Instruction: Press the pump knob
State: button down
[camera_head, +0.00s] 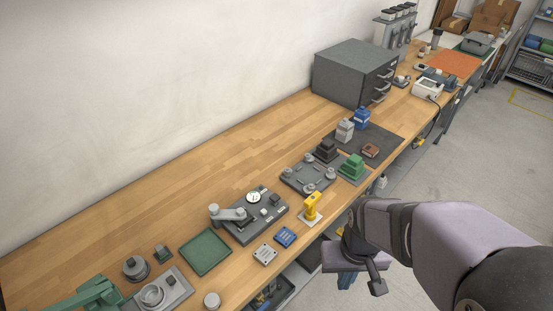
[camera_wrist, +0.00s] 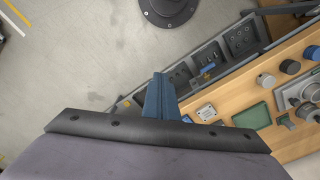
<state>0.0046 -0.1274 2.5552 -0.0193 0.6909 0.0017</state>
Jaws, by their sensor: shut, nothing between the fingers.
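A dark grey unit (camera_head: 255,216) with a round dial gauge (camera_head: 254,196) lies on the bench in the head view. A lever arm with a grey round knob (camera_head: 214,210) is at its left end. I cannot tell for sure whether this is the pump knob. My gripper (camera_head: 346,282) hangs off the bench's front edge, over the floor, well apart from the unit. Its blue fingers (camera_wrist: 158,97) show shut and empty in the wrist view. The unit cannot be made out in the wrist view.
Near the front edge are a yellow switch-like part (camera_head: 312,206), a blue block (camera_head: 285,237) and a white plate (camera_head: 265,255). A green tray (camera_head: 205,251) lies left of the unit. A plate with round posts (camera_head: 308,176) is behind it. The bench's back left is clear.

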jog(key=w+d+f+n+t+b, duration=0.2)
jog(key=w+t+b, duration=0.15)
jog(key=w, duration=0.75)
jog(key=w+d+f+n+t+b, duration=0.1)
jog(key=w+d+f+t+b, duration=0.3)
jog(key=w, duration=0.6)
jog(key=w+a+r+n+t+y+b, duration=0.1)
jog(key=w+a+n+y+b, duration=0.1)
jog(key=a+y, duration=0.3)
jog(key=w+a+r+n+t+y+b, duration=0.1)
jog(key=a+n+y, duration=0.3)
jog(key=a, duration=0.4)
jog(key=shift+w+r+t+y+b, duration=0.2)
jog(key=shift+w+t+y+b, duration=0.45)
jog(key=shift+y, duration=0.25)
jog(key=shift+w+a, duration=0.1)
